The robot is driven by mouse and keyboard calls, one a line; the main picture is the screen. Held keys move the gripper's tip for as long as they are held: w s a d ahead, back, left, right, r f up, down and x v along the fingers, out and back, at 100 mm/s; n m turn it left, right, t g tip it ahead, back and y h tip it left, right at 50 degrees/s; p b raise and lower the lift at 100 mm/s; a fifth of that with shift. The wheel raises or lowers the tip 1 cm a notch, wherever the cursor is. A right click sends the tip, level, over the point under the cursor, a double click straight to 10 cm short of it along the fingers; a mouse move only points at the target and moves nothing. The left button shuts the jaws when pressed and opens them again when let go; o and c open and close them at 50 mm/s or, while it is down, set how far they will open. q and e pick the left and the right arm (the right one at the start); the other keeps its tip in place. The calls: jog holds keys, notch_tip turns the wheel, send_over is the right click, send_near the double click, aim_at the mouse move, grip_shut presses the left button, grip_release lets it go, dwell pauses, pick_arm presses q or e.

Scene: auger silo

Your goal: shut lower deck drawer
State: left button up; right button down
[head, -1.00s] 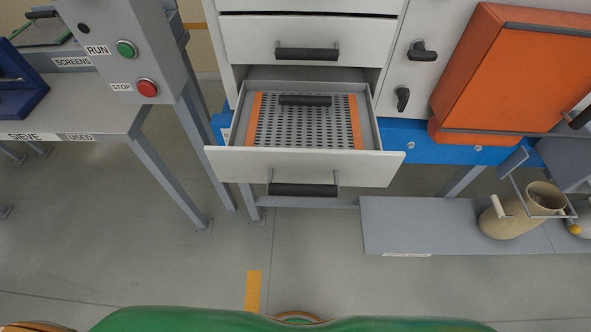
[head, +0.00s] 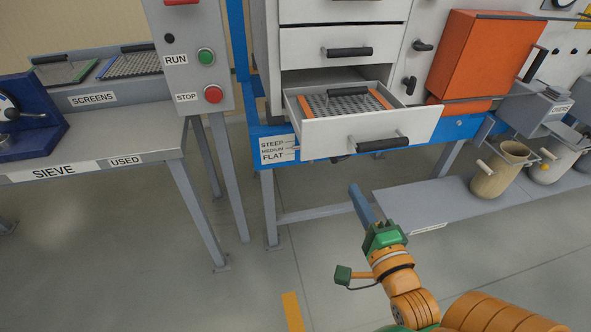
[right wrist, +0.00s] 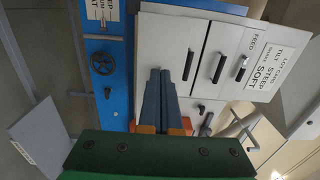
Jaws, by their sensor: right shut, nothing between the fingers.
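The lower deck drawer (head: 330,133) is the lowest white drawer of the cabinet and stands pulled out in the head view. Its black bar handle (head: 383,145) is on the front. A perforated screen with orange edges (head: 350,106) lies inside it. My right gripper (head: 356,190) is shut and empty, below and in front of the drawer front and apart from it. In the right wrist view its blue-grey fingers (right wrist: 160,74) are together, pointing at the white drawer fronts, which appear turned sideways. My left gripper is not in view.
Closed drawers (head: 340,47) sit above the open one. An orange box (head: 470,58) is to the right. Below are a blue frame rail (head: 455,130) and a low grey shelf (head: 425,205) with a beige pot (head: 498,172). The sieve table (head: 110,140) stands left.

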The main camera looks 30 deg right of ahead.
jog(key=p, duration=0.1)
send_near(336, 143)
jog(key=x, duration=0.7)
jog(key=shift+p, duration=0.4)
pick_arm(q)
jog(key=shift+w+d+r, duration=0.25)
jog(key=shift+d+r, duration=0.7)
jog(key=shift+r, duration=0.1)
pick_arm(e)
jog(key=shift+s+a, duration=0.1)
